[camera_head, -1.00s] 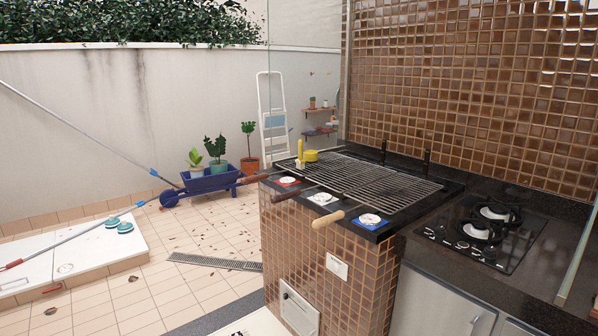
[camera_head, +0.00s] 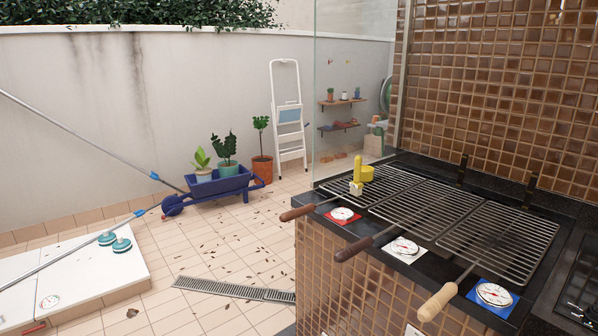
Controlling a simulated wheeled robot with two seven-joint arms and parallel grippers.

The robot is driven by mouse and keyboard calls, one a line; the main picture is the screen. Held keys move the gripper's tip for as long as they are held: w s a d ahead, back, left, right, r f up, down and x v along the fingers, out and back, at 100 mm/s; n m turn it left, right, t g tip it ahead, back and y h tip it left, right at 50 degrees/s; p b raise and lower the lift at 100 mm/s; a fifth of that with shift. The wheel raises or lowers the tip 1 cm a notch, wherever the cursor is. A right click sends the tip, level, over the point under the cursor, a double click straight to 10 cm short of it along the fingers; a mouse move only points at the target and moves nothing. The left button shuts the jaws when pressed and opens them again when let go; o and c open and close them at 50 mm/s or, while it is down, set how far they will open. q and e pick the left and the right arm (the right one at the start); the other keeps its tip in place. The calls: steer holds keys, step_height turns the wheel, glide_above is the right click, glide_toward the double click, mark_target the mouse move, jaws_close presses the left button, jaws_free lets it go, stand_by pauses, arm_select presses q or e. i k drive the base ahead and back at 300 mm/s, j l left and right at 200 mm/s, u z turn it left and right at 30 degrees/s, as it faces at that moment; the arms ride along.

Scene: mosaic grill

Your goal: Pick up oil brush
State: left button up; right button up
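The oil brush (camera_head: 357,172) appears to be the small upright thing with a yellow handle and a pale lower end. It stands at the left part of the grill, by the front edge of the left grate (camera_head: 392,184). A short yellow round container (camera_head: 367,173) is right beside it; I cannot tell whether they touch. Neither of my grippers shows in the head view.
Grates with wooden handles (camera_head: 437,302) jutting over the counter's front edge cover the grill. Coloured tiles with round dials, such as a blue one (camera_head: 493,295), lie along that edge. A glass panel (camera_head: 340,90) stands behind. The tiled floor (camera_head: 215,240) left of the grill is largely open.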

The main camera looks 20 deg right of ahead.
mark_target(356, 189)
steer(key=i+z, duration=0.15)
steer(key=i, duration=0.3)
steer(key=i+j+z, duration=0.2)
steer(key=i, duration=0.3)
steer(key=i+j+z, duration=0.15)
steer(key=i, duration=0.3)
